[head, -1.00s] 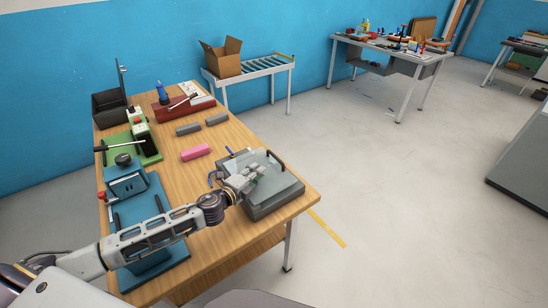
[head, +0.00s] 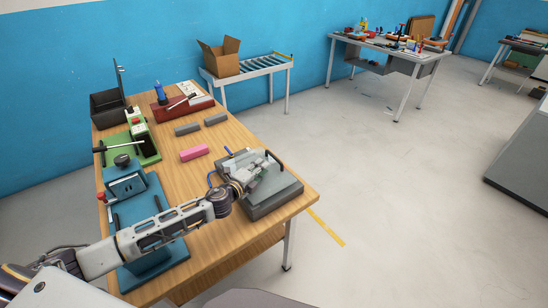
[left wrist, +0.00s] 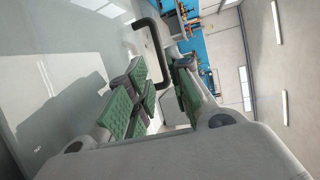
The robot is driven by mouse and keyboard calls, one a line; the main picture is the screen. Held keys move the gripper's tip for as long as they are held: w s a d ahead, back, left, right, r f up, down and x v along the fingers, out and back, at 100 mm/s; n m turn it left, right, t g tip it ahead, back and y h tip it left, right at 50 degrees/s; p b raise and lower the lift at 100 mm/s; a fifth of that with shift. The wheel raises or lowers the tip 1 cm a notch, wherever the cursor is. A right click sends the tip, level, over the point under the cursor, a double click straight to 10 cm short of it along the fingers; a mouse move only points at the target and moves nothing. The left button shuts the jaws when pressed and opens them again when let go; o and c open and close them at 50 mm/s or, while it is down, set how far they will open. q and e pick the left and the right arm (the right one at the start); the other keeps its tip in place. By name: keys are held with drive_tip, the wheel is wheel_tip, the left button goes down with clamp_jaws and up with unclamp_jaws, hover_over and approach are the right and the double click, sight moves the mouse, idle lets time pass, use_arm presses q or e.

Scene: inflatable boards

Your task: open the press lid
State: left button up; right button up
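The press (head: 275,195) is a grey box at the near right corner of the table, with a clear lid and a black handle (head: 275,159). My left gripper (head: 262,165) is over the lid, close to the handle, and hides part of it. In the left wrist view, the green-padded fingers (left wrist: 168,92) are apart with a gap between them. The black handle (left wrist: 152,40) lies just beyond the fingertips and partly behind them; I cannot tell whether they touch it. The clear lid (left wrist: 60,70) fills the left of that view. My right gripper is not in view.
On the wooden table (head: 225,225) are a blue press-like fixture (head: 140,205), a green fixture (head: 140,145), a pink block (head: 194,153) and grey blocks (head: 188,129). A dark bin (head: 108,108) stands at the back left. The floor right of the table is clear.

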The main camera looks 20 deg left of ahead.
sight(274, 156)
use_arm(q)
drive_tip(key=shift+p+x, duration=0.45)
drive_tip(key=shift+x, duration=4.55)
drive_tip(key=shift+c, duration=0.5)
clamp_jaws()
